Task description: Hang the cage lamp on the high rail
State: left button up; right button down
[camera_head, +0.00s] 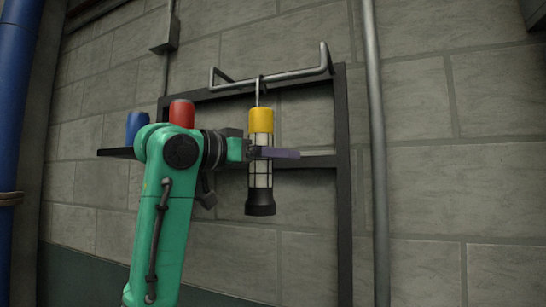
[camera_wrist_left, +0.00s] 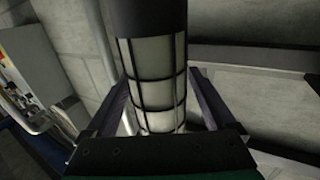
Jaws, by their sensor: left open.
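The cage lamp (camera_head: 261,175) hangs upright, with a yellow top, a pale caged tube and a black lower end. Its thin hook (camera_head: 258,92) reaches up to the high rail (camera_head: 295,74) and appears to be over the bar. My left gripper (camera_head: 276,153) is at the lamp's middle, with its fingers open. In the left wrist view the caged tube (camera_wrist_left: 152,75) stands between the two spread fingers, with a gap visible on each side. My right gripper is not in view.
A dark frame (camera_head: 343,190) stands against the block wall behind the lamp. A red can (camera_head: 182,113) and a blue can (camera_head: 136,124) are on a dark shelf (camera_head: 115,153) at left. A grey vertical pipe (camera_head: 376,150) runs to the right of the frame.

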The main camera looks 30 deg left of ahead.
pick_arm(q)
jog(key=b+v, duration=0.1)
jog(key=v, duration=0.1)
jog(key=b+v, duration=0.1)
jog(key=v, duration=0.1)
jog(key=b+v, duration=0.1)
jog(key=v, duration=0.1)
jog(key=shift+a+f+b, duration=0.1)
jog(key=shift+f+b, duration=0.2)
jog(key=shift+f, duration=0.05)
jog(key=b+v, duration=0.2)
jog(key=v, duration=0.6)
jog(key=shift+s+r, duration=0.25)
jog(key=shift+r, duration=0.1)
jog(key=shift+a, duration=0.1)
